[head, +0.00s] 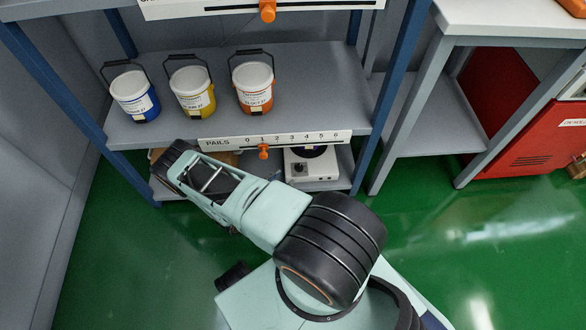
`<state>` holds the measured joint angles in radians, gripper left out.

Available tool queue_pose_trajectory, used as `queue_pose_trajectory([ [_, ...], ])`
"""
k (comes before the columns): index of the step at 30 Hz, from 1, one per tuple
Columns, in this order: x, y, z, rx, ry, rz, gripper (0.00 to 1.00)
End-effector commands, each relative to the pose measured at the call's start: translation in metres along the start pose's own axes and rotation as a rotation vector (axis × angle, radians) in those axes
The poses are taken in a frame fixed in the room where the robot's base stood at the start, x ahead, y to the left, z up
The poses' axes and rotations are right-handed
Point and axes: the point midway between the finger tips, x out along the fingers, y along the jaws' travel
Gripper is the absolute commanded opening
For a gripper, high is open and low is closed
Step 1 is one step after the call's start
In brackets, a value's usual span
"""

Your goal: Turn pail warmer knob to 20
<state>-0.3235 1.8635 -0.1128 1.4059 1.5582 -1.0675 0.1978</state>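A white box-shaped device (318,168) with a dark round top sits on the lower shelf, partly under the shelf above. It looks like the pail warmer. A small dark knob (299,168) shows on its front; its setting is too small to read. My arm reaches up and left across the picture. My gripper (180,158) is at its far end, in front of the lower shelf's left part, well to the left of the device. Its fingers are dark and seen from behind, so I cannot tell whether they are open.
Blue (135,95), yellow (192,91) and orange (254,87) labelled pails stand on the shelf above. A PAILS scale strip (310,138) with an orange pointer (263,152) near 1 edges that shelf. Blue posts flank the rack. Green floor is clear at right.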

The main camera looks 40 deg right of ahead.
Motion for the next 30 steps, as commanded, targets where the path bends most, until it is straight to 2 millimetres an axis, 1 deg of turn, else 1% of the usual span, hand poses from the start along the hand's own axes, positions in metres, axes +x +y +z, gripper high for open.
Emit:
queue_pose_trajectory([
  [5, 0.023, 0.001, 0.002, 0.002, 0.002, 0.002, 0.38],
  [12, 0.07, 0.001, 0.002, 0.001, 0.003, 0.002, 0.38],
  [15, 0.086, 0.001, 0.002, 0.0, 0.002, 0.001, 0.38],
  [18, 0.097, 0.001, 0.002, 0.0, 0.001, 0.001, 0.38],
  [23, 0.106, 0.0, 0.0, 0.0, 0.001, 0.0, 0.38],
  [30, 0.106, 0.0, 0.0, -0.001, 0.001, 0.0, 0.38],
])
